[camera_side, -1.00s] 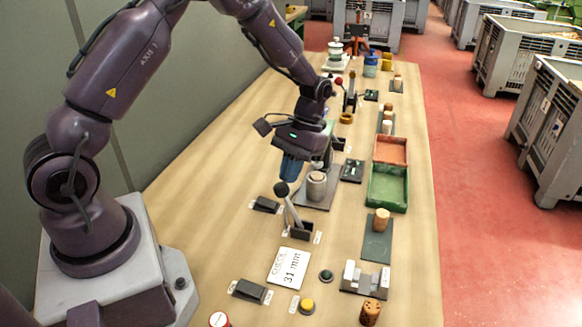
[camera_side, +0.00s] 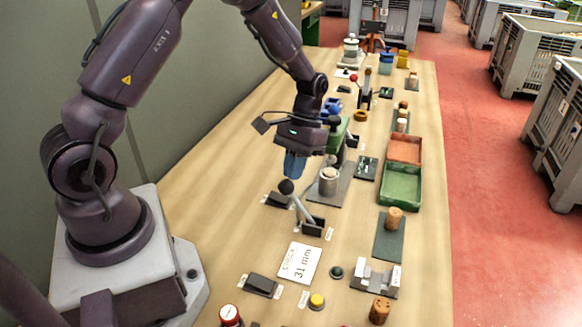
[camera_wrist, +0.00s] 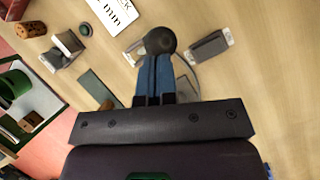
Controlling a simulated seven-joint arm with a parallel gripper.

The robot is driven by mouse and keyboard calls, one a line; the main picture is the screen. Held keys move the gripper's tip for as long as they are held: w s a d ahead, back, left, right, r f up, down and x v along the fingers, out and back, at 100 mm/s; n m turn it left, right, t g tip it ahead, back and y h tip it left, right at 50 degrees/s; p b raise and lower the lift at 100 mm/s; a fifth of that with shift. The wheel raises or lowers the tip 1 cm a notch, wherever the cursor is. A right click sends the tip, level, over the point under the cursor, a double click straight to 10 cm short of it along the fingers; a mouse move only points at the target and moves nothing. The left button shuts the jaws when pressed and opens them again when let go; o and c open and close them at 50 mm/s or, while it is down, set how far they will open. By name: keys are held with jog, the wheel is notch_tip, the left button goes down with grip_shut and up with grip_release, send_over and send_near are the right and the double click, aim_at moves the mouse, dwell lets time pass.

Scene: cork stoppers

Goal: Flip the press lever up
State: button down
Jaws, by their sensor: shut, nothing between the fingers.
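The lever has a black ball knob (camera_side: 285,187) on a grey rod that leans left from a dark base (camera_side: 312,224). In the wrist view the knob (camera_wrist: 160,40) is right at the fingertips. My gripper (camera_side: 293,176) has blue fingers, shut and empty, pointing down just above and beside the knob. They overlap the knob's edge in the wrist view (camera_wrist: 155,62); I cannot tell whether they touch it. Behind the lever, a grey cylinder (camera_side: 328,182) stands on a grey plate, with a green upright partly hidden by my gripper.
A black switch block (camera_side: 277,200) lies close left of the lever. A card reading 31 mm (camera_side: 300,263) lies in front. Green (camera_side: 401,203) and orange (camera_side: 405,148) trays and a cork (camera_side: 394,217) stand to the right. The table's left part is clear.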

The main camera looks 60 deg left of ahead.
jog(key=shift+w+d+r, duration=0.2)
jog(key=shift+w+d, duration=0.05)
jog(key=shift+w, duration=0.05)
jog(key=s+a+v, duration=0.1)
jog(key=v, duration=0.8)
jog(key=s+d+r+m+t+y, duration=0.1)
jog(key=s+d+r+m+t, duration=0.1)
jog(key=s+d+r+t, duration=0.2)
jog(key=s+d+r+m+t+y, duration=0.1)
jog(key=s+d+r+t, duration=0.4)
jog(key=s+r, duration=0.5)
jog(key=s, duration=0.3)
jog(key=shift+s+r+m+t+y, duration=0.2)
jog(key=shift+r+m+t+y, duration=0.1)
jog(key=shift+r+m, duration=0.1)
jog(key=shift+f, duration=0.1)
